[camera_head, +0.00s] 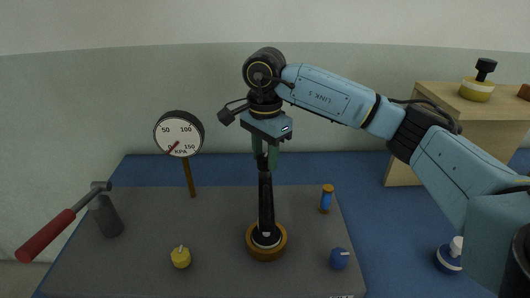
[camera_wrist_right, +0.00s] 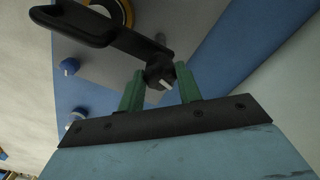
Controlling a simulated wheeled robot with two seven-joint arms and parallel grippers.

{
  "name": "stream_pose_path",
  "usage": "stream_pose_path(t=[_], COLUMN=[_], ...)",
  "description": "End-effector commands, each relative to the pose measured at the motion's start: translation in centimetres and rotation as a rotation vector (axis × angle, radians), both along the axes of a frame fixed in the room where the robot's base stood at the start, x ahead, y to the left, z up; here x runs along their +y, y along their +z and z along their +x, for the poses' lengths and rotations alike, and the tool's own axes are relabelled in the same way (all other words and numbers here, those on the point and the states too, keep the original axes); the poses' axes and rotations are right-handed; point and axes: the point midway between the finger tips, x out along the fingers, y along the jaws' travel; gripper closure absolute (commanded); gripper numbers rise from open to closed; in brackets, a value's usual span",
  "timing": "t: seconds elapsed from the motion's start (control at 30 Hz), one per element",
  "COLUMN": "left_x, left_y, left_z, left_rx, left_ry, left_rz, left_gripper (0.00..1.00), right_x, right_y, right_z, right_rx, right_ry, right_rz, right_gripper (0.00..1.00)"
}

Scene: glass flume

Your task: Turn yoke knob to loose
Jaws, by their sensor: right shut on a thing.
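The black yoke knob (camera_wrist_right: 160,74) with a pale mark on its face sits between the green fingers of my right gripper (camera_wrist_right: 160,88) in the wrist view. A black yoke arm (camera_wrist_right: 88,22) runs beside it toward the upper left. In the head view my right gripper (camera_head: 265,156) points down at the top of a black upright post (camera_head: 265,200), with its fingers shut around the knob there. The post stands on a round wooden base (camera_head: 266,243). The fingers mostly hide the knob in the head view. My left gripper is not in view.
A red-handled tool (camera_head: 48,234) is at left. A wooden cabinet (camera_head: 404,160) stands at right.

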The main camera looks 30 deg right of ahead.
Motion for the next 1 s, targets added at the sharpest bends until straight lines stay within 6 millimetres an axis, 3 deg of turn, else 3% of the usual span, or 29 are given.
stream_pose_path(t=[1.0], left_x=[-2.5], left_y=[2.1], left_z=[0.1], left_rx=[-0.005], left_ry=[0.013], left_rz=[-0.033], left_gripper=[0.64], right_x=[0.0], right_y=[0.1], right_z=[0.0], right_rx=[-0.001], right_ry=[-0.951], right_rz=[0.0], right_gripper=[0.88])
